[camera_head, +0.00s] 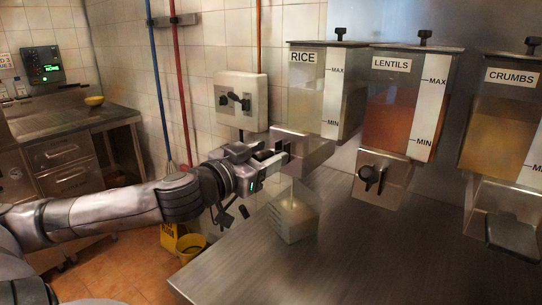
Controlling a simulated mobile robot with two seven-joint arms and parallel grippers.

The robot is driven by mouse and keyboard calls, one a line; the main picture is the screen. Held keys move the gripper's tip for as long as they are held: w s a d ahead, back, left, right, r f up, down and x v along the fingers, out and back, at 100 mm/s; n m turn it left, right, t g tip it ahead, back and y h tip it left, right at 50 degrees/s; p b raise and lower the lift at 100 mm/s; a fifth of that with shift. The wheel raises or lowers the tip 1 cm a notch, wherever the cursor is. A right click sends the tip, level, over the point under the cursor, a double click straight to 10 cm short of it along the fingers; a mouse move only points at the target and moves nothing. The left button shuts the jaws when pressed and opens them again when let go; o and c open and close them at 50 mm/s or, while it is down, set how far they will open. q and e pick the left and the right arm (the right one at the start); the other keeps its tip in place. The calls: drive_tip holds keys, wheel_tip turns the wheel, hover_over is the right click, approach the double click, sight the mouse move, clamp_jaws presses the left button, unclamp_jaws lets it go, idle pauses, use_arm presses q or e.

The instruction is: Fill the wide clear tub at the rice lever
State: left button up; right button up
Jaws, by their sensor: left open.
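The rice dispenser (308,85) hangs on the wall, labelled RICE, with a pale fill behind its window. Its metal outlet box (316,150) is below. My left gripper (276,158) is open at the left side of this box, with its fingers close to a small dark part that looks like the lever. The fingers partly hide the lever, and I cannot tell whether they touch it. A clear tub (293,222) stands on the metal counter below the rice outlet. Something pale shows inside it, but the level is unclear. My right gripper is not in view.
The lentils dispenser (388,105) and the crumbs dispenser (500,125) hang to the right. The counter (370,255) is bare in front of them. A yellow bucket (190,247) stands on the floor. A yellow bowl (94,101) sits on the steel cabinet at the left.

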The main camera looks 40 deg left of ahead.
use_arm(q)
drive_tip(key=shift+w+b, duration=0.4)
drive_tip(key=shift+w, duration=0.5)
clamp_jaws()
